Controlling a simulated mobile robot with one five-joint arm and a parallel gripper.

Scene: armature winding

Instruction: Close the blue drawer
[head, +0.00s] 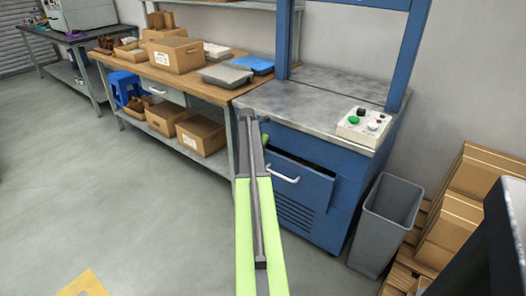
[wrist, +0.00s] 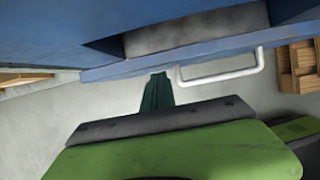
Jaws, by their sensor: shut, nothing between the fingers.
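The blue drawer (head: 300,186) is in the blue cabinet below the metal worktop. It stands partly open, with a dark gap above its front panel. Its white handle (head: 283,173) faces the open floor. In the wrist view the drawer front (wrist: 120,70) shows as a blue strip, with the handle (wrist: 222,75) on its near side and the grey drawer inside behind it. My gripper (wrist: 157,82) is shut and empty, left of the handle, its tips close to the drawer front; contact cannot be told.
A grey bin (head: 387,220) stands right of the cabinet, beside stacked cardboard boxes (head: 455,215). A wooden workbench (head: 150,72) with boxes and trays stands to the left. A control box (head: 363,127) sits on the worktop. The floor at left is mostly clear, with a yellow patch in front.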

